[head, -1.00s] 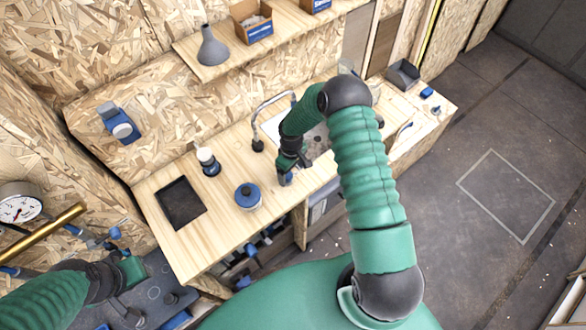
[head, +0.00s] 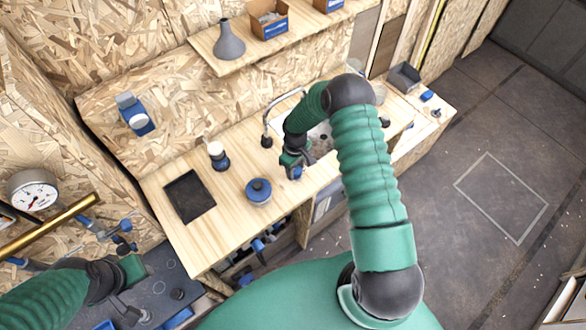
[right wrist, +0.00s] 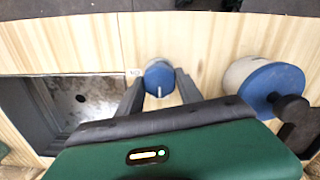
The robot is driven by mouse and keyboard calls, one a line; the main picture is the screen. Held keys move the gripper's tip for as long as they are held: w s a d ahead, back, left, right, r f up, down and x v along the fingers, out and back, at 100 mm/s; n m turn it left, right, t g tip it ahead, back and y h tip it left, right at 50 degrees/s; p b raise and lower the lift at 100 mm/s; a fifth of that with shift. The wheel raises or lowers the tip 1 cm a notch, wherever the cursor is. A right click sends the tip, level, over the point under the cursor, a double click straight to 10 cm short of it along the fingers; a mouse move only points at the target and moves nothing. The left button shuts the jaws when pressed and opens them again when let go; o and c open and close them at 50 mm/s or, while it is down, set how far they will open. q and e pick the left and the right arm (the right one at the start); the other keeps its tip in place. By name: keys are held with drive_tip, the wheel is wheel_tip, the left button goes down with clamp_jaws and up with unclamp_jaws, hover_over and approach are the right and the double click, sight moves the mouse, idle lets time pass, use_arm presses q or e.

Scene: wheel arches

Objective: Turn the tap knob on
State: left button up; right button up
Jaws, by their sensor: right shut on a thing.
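The tap knob (right wrist: 159,76) is round and blue with a white line. In the right wrist view it sits between the two fingers of my right gripper (right wrist: 158,88), which is shut on it. The white line points towards the bottom of that view. In the head view my right gripper (head: 296,168) is at the front of the wooden counter, beside the sink, and largely hides the knob. The curved metal tap (head: 267,120) stands behind it. My left gripper (head: 130,290) is low at the left; its fingers are too unclear to judge.
A blue-lidded round pot (head: 258,191) stands on the counter near my right gripper, with a dark tray (head: 189,196) further left. The sink (right wrist: 85,102) lies left of the knob in the right wrist view. A shelf (head: 250,52) overhangs the back.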

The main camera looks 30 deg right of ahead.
drive_tip(key=shift+s+d, duration=0.1)
drive_tip(key=shift+d, duration=0.2)
drive_tip(key=shift+a, duration=0.2)
drive_tip(key=shift+a+m, duration=0.15)
drive_tip(key=shift+m, duration=0.15)
drive_tip(key=shift+d+m+b, duration=0.2)
drive_tip(key=shift+m+b, duration=0.6)
drive_tip(key=shift+b, duration=0.15)
drive_tip(key=m+b, duration=0.2)
drive_tip(key=m, duration=0.1)
drive_tip(key=shift+a+m, duration=0.1)
drive_tip(key=shift+m, duration=0.3)
drive_tip(key=shift+m+b, duration=0.5)
drive_tip(key=shift+m, duration=0.3)
drive_tip(key=m+b, duration=0.2)
drive_tip(key=m, duration=0.3)
use_arm(q)
wheel_tip(320, 180, down, 7)
drive_tip(key=d, duration=0.1)
drive_tip(key=shift+s, duration=0.25)
use_arm(e)
drive_tip(key=m, duration=0.5)
drive_tip(key=shift+r, duration=0.1)
use_arm(q)
drive_tip(key=shift+b, duration=0.3)
use_arm(e)
drive_tip(key=shift+m, duration=0.3)
